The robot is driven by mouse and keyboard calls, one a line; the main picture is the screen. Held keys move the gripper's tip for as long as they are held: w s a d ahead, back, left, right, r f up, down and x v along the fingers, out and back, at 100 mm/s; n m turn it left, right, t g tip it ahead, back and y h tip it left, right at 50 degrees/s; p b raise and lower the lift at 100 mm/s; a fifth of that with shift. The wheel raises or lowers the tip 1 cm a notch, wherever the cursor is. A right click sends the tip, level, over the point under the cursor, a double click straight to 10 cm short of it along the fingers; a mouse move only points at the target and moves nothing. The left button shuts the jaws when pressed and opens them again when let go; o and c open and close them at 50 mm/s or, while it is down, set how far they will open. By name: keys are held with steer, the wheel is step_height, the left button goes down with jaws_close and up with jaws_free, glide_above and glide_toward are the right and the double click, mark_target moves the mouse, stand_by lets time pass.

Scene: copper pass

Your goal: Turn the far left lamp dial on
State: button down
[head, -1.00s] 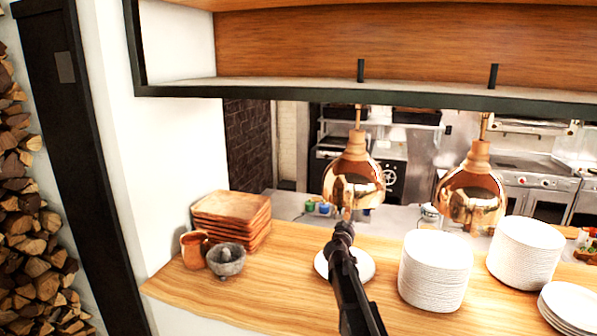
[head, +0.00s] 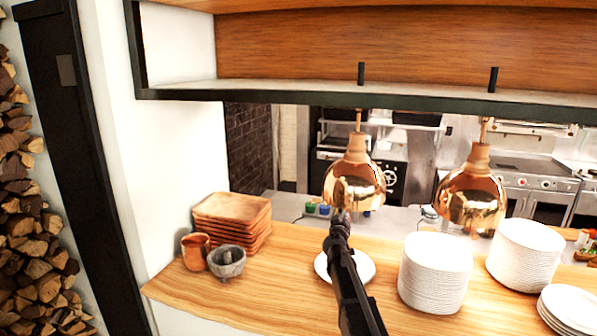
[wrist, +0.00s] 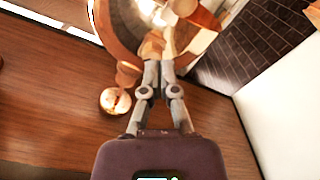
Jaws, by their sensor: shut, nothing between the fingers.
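Two copper lamps hang over the wooden counter: the left lamp (head: 354,180) and the right lamp (head: 472,190). My gripper (head: 339,214) is at the lower rim of the left lamp in the head view. In the wrist view, my gripper (wrist: 160,68) is shut and empty, with its tips overlapping the copper shade (wrist: 125,22). I cannot tell whether they touch it. A small round white-and-copper piece (wrist: 115,101) shows left of the fingers. I cannot tell whether it is a dial. No dial is clearly visible in the head view.
Stacked wooden trays (head: 233,215), a copper jug (head: 195,251) and a grey bowl (head: 226,262) stand left on the counter. Plate stacks (head: 435,271) stand right. A dark-edged shelf (head: 300,95) spans above the lamps. Bare counter lies between bowl and arm.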

steer(key=shift+x, duration=2.8)
steer(key=shift+r+p, duration=0.4)
steer(key=shift+s+d+r, duration=0.15)
steer(key=shift+d+r, duration=0.05)
steer(key=shift+d, duration=0.3)
steer(key=shift+s+d+f, duration=0.1)
steer(key=shift+d+f, duration=0.2)
steer(key=shift+f, duration=0.05)
steer(key=shift+s, duration=0.1)
glide_toward(352, 203)
steer(key=shift+d+f, duration=0.3)
stand_by(0.3)
